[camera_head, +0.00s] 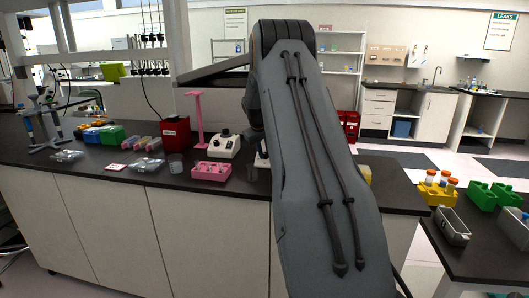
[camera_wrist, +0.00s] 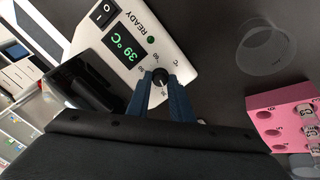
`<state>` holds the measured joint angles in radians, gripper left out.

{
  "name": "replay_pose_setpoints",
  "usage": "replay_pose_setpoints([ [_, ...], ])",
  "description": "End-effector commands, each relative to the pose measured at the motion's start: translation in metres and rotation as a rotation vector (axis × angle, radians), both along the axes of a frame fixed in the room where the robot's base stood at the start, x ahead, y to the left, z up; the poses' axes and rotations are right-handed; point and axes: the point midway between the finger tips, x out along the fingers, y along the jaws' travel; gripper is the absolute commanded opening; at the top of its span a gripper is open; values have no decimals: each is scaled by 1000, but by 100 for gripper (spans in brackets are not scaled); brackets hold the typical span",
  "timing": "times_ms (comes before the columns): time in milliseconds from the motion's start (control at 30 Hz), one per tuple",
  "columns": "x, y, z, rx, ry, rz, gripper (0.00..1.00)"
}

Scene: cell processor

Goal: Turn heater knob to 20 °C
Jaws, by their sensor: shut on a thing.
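The white heater (camera_wrist: 172,40) shows in the wrist view, turned nearly upside down. Its dark display (camera_wrist: 125,46) reads 39 °C in green. A green lamp beside READY is lit. The round black knob (camera_wrist: 160,75) sits on the heater's face with temperature marks around it. My gripper (camera_wrist: 160,82) has its two blue fingers closed on either side of the knob. The fingers cover part of the scale. In the head view my arm hides the gripper and knob.
A clear cup (camera_wrist: 266,50) stands close to the heater. A pink rack (camera_wrist: 270,103) with vials stands beyond it, and also shows in the head view (camera_head: 211,171). Another white device (camera_head: 224,146) and a red box (camera_head: 175,136) share the dark bench.

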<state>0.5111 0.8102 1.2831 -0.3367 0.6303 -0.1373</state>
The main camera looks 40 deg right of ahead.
Motion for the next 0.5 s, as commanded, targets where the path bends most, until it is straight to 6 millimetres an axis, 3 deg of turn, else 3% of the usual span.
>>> replay_pose_setpoints([
  [500, 0, 2, 0, -155, 182, 414, 0],
])
